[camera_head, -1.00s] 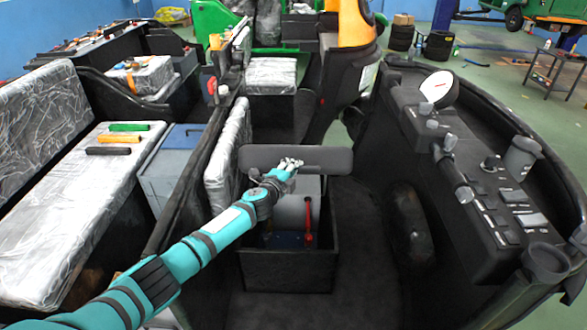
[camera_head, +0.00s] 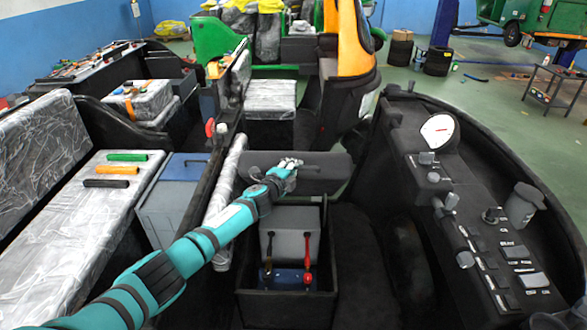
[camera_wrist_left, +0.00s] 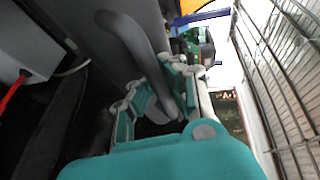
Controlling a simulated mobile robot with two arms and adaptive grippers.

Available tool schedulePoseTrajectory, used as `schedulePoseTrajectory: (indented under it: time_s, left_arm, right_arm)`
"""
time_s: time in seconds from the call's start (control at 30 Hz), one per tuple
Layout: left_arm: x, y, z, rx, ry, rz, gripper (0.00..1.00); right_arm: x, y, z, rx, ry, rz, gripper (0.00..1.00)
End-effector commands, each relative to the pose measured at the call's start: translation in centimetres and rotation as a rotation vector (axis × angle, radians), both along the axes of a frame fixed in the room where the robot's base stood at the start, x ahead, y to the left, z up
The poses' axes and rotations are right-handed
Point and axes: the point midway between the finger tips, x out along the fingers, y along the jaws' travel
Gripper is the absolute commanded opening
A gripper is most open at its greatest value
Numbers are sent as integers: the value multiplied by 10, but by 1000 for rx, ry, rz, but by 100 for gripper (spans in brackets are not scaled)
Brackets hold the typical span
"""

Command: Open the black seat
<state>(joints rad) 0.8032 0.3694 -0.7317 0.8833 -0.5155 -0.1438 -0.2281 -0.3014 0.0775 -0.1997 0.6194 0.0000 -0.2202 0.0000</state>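The black seat (camera_head: 328,181) is a dark padded lid, raised and tilted up at the back of an open black box (camera_head: 243,296). A grey bar handle (camera_head: 308,168) stands out from its face. My left gripper (camera_head: 290,164) is at this handle. In the left wrist view the handle (camera_wrist_left: 128,35) passes between the fingers of my left gripper (camera_wrist_left: 155,80), which are closed in on it. Inside the box are a grey block (camera_head: 290,246) and red and black cables. My right gripper is not in view.
A curved dashboard with switches and a white gauge (camera_head: 437,131) stands on the right. A plastic-wrapped bench (camera_head: 80,220) and a blue-lidded grey box (camera_head: 172,205) are on the left. A wrapped backrest (camera_head: 226,190) stands close beside my left arm.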

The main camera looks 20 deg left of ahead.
Motion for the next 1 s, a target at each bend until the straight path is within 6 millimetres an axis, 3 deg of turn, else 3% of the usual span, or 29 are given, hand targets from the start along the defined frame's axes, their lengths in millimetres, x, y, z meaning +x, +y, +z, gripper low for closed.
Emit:
schedulePoseTrajectory:
  time_s: [0.17,0.43,0.77,1.0]
  left_arm:
    - [0,1,2,3,-3,0,0]
    - [0,0,1,2,-2,0,36]
    - [-2,1,1,2,-1,0,36]
    - [-25,4,4,4,-1,-2,36]
  right_arm:
    - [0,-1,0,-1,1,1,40]
    - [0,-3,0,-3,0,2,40]
    - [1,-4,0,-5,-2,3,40]
    - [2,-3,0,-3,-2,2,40]
